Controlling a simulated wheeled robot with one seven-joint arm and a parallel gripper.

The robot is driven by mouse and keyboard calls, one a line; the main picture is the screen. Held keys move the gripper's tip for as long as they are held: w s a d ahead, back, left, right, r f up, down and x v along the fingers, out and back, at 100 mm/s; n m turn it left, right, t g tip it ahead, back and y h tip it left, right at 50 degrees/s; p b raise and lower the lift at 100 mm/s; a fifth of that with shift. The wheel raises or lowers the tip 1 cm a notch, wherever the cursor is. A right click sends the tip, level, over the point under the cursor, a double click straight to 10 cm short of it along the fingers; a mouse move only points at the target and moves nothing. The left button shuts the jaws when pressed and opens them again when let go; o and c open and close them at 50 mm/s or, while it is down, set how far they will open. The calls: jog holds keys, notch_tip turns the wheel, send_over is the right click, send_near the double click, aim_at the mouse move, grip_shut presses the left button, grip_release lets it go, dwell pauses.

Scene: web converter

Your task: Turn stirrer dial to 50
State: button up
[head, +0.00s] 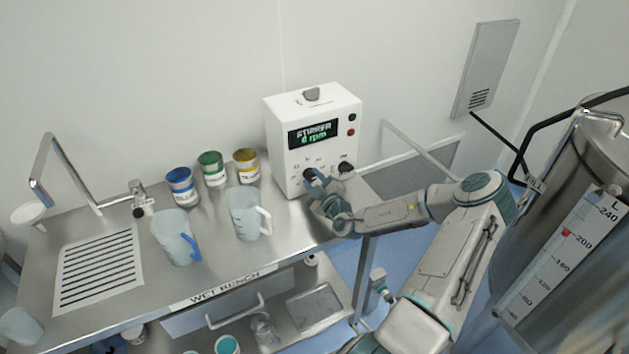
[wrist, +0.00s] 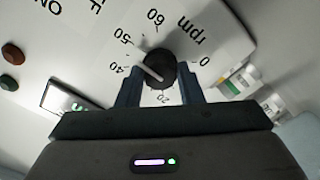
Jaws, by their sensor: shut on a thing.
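The stirrer box (head: 277,126) is white and stands on the bench. Its display (head: 313,134) reads "STIRRER" and what looks like 0 rpm. The stirrer dial (wrist: 160,65) is a dark round knob with a pale pointer line, slanting towards the 40 and 50 side of the rpm scale; the exact reading is unclear. My gripper (wrist: 161,75) has its two dark fingers on either side of the dial and is shut on it. In the head view my gripper (head: 316,183) is at the box's lower front and mostly hides the dial.
A second dark knob (head: 345,168) sits right of the dial. Green (head: 350,132) and red (head: 352,117) buttons are at the box's right edge. A jug (head: 246,214) and several paint-like tins stand to the left on the bench (head: 205,270). A steel tank (head: 600,165) stands at right.

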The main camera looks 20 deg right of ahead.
jog(key=shift+w+r, duration=0.15)
jog(key=shift+r, duration=0.25)
jog(key=o, duration=1)
jog(key=shift+a, duration=0.1)
jog(key=shift+c, duration=0.2)
jog(key=shift+f, duration=0.1)
jog(key=shift+s+f, duration=0.15)
jog(key=shift+s, duration=0.3)
jog(key=s+b, duration=0.3)
jog(key=s, duration=1)
jog(key=shift+d, duration=0.2)
